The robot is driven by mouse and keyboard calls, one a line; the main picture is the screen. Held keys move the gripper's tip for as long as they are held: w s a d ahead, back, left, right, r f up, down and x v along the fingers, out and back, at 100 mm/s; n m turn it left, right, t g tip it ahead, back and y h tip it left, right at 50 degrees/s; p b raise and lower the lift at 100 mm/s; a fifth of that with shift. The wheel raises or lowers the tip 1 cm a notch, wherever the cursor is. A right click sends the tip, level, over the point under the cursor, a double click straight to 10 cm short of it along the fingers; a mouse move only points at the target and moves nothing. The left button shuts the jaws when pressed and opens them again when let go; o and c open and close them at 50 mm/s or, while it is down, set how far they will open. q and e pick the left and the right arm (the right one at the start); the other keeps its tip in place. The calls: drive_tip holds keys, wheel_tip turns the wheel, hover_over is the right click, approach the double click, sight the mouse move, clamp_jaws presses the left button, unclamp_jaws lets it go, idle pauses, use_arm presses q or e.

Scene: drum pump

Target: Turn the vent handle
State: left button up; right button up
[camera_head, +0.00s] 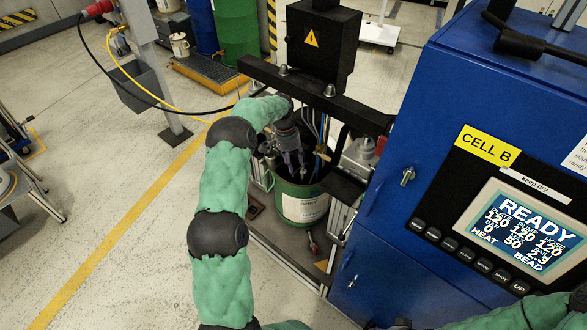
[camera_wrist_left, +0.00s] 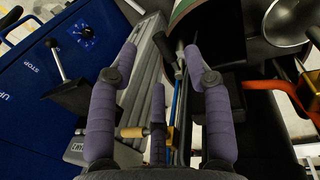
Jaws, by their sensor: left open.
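My left gripper (camera_head: 291,163) reaches down over the green drum (camera_head: 300,204) under the black crossbeam. In the left wrist view its purple fingers (camera_wrist_left: 161,60) are spread apart, with nothing held between them. A slim dark handle-like part (camera_wrist_left: 180,62) shows between the fingertips, close to the right one; I cannot tell if they touch. A short tan grip (camera_wrist_left: 132,132) on a brass fitting (camera_wrist_left: 170,136) lies nearer the palm. I cannot tell for sure which of these is the vent handle. In the head view the gripper and arm hide this spot. My right gripper is not in view.
A blue cabinet (camera_head: 400,135) with a lit READY screen (camera_head: 530,235) stands close on the right. The black crossbeam (camera_head: 318,97) and electrical box (camera_head: 322,45) are just behind the gripper. Open floor lies left.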

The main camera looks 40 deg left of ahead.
use_arm(q)
wheel_tip(320, 180, up, 7)
drive_tip(key=a, duration=0.1)
drive_tip(key=shift+a+r, duration=0.2)
drive_tip(key=shift+a, duration=0.05)
idle(0.5)
